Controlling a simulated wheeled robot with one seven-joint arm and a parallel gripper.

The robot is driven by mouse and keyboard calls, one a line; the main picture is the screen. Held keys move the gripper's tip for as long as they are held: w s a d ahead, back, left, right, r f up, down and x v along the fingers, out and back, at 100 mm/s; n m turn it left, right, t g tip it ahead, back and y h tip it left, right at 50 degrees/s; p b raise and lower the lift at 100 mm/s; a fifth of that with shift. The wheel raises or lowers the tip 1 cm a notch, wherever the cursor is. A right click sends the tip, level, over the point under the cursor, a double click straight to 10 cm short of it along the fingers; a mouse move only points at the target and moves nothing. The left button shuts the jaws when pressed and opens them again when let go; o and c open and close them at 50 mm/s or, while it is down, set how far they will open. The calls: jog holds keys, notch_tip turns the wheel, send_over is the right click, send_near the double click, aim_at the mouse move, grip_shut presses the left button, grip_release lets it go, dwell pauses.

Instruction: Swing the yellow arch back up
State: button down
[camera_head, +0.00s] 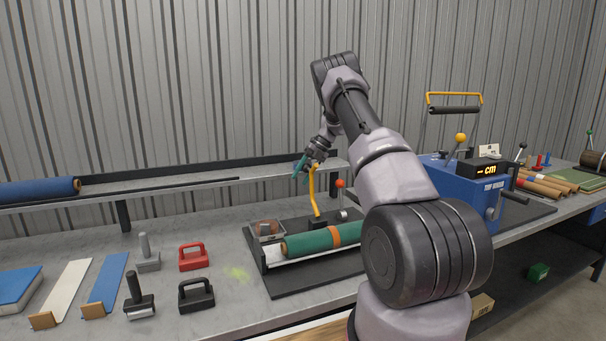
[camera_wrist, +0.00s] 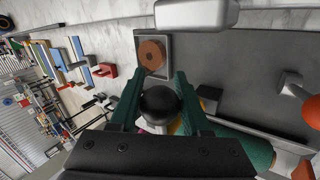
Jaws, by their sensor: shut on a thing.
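The yellow arch (camera_head: 315,200) is a curved yellow bar rising almost upright from the dark base plate, behind the green turf roll (camera_head: 305,242). My gripper (camera_head: 303,168) is at its top end. In the wrist view my gripper's green fingers (camera_wrist: 158,85) are shut on a round black knob (camera_wrist: 160,104) at the arch's end. A little yellow of the arch (camera_wrist: 175,128) shows just behind the knob. The rest of the arch is hidden there by the fingers and gripper body. The green roll, with an orange band, lies in a pale trough.
A red-knobbed lever (camera_head: 341,185) stands right of the arch. A small tray with a brown disc (camera_wrist: 151,55) is at the left. A shelf (camera_head: 220,177) runs behind. A blue winder (camera_head: 465,185) stands right, and hand tools (camera_head: 194,257) lie left.

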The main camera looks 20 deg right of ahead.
jog(key=shift+w+f, duration=0.1)
jog(key=shift+f, duration=0.65)
jog(key=shift+c, duration=1.9)
grip_release()
jog(key=shift+d, duration=0.1)
jog(key=shift+r, duration=0.2)
jog(key=v, duration=1)
jog(key=shift+d+r, duration=0.15)
jog(key=shift+r, duration=0.2)
